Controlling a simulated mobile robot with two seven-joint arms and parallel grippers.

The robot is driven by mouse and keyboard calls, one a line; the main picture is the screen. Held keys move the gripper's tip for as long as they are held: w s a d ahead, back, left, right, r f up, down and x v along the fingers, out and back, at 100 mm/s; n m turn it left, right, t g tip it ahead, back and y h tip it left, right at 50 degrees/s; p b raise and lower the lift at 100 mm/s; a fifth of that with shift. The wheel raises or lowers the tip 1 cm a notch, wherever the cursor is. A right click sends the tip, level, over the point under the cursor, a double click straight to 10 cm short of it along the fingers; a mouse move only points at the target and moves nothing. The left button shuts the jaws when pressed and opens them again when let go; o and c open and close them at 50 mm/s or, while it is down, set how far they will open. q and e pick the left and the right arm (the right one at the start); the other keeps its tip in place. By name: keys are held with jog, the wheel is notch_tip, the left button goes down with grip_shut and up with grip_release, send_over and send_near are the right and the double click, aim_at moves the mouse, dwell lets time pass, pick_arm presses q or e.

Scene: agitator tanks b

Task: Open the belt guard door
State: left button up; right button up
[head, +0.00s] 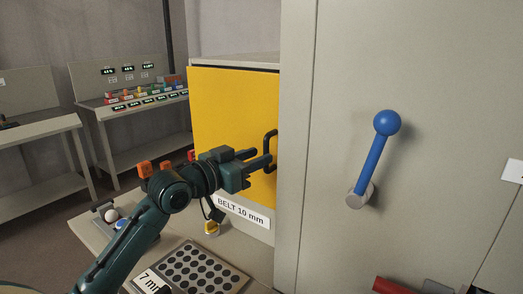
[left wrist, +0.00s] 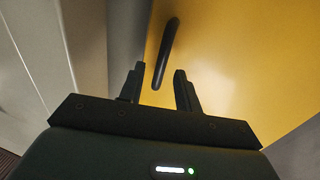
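The belt guard door (head: 228,115) is a yellow panel on a grey cabinet, with a black bar handle (head: 272,146) at its right edge. It looks closed. The door (left wrist: 230,60) and handle (left wrist: 168,48) also show in the left wrist view. My left gripper (head: 262,161) is at the handle. In the left wrist view, its two fingers (left wrist: 158,88) are apart, with the near end of the handle between them and a gap on each side. I cannot tell how deep the handle sits between the fingers. My right gripper is not in view.
A label "BELT 10 mm" (head: 242,211) is below the door. A blue lever (head: 372,158) is on the grey panel to the right. A tray with dark round holes (head: 195,270) and a small yellow item (head: 212,229) are on the bench below. Workbenches stand at the back left.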

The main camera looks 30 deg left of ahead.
pick_arm(q)
jog(key=shift+x, duration=1.2)
jog(key=shift+c, duration=0.5)
grip_shut()
